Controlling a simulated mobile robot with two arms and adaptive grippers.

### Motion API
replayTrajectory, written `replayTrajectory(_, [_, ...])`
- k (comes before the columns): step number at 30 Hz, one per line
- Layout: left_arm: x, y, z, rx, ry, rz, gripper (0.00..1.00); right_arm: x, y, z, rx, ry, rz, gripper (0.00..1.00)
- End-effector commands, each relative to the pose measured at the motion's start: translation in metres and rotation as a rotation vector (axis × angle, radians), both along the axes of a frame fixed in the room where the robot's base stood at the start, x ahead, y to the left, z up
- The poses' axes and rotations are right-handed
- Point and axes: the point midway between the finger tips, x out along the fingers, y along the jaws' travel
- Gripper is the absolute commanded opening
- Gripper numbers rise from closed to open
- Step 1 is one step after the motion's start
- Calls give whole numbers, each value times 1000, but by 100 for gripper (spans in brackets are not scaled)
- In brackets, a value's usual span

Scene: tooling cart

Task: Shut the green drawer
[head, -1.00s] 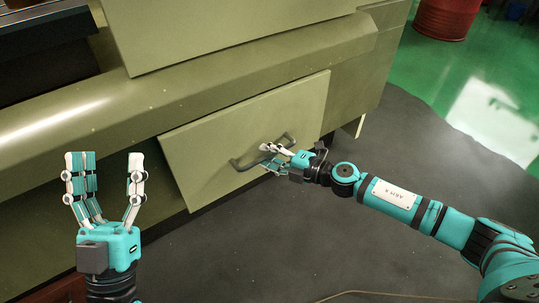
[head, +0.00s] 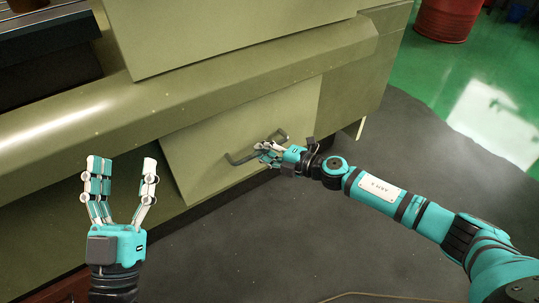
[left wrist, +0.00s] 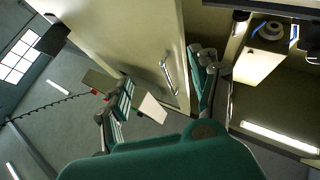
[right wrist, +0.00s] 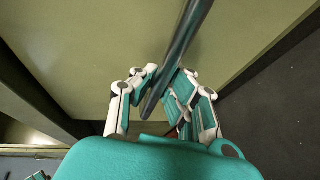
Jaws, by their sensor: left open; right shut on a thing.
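The green drawer (head: 205,150) is a flat olive-green front low in the cabinet in the head view. Its dark bar handle (head: 240,159) runs across the front. My right gripper (head: 267,151) is shut on this handle. In the right wrist view the handle (right wrist: 185,40) passes between the fingers of my right gripper (right wrist: 160,92), with the drawer front (right wrist: 110,50) behind it. My left gripper (head: 118,185) is open and empty, left of the drawer and apart from it. Its spread fingers also show in the left wrist view (left wrist: 163,88). Any remaining gap behind the drawer front is hard to judge.
A rounded green ledge (head: 240,70) of the cabinet overhangs the drawer. A dark grey mat (head: 300,240) covers the floor in front and is mostly clear. A red barrel (head: 447,18) stands on the green floor (head: 408,75) at the back right.

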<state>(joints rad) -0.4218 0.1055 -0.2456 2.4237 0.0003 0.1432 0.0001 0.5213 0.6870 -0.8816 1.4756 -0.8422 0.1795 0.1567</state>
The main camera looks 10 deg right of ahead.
Motion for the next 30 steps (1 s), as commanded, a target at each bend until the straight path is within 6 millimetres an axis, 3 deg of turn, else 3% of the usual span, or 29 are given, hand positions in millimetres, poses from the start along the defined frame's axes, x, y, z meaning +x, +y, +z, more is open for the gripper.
replayTrajectory(1, [2,0,-2,8,24,2,63,11,3,4,5,-1,-7,0])
replayTrajectory(7, [6,0,-8,18,57,3,63,33,11,2,5,-1,-6,0])
replayTrajectory(20, [6,0,-9,19,63,4,63,40,13,3,4,-1,-6,0])
replayTrajectory(21, [6,0,-9,19,63,4,63,40,13,3,4,-1,-6,8])
replayTrajectory(27, [6,0,-9,20,63,3,63,39,13,2,3,-1,-4,34])
replayTrajectory(30, [6,0,-9,20,63,3,63,39,13,2,1,-1,-3,36])
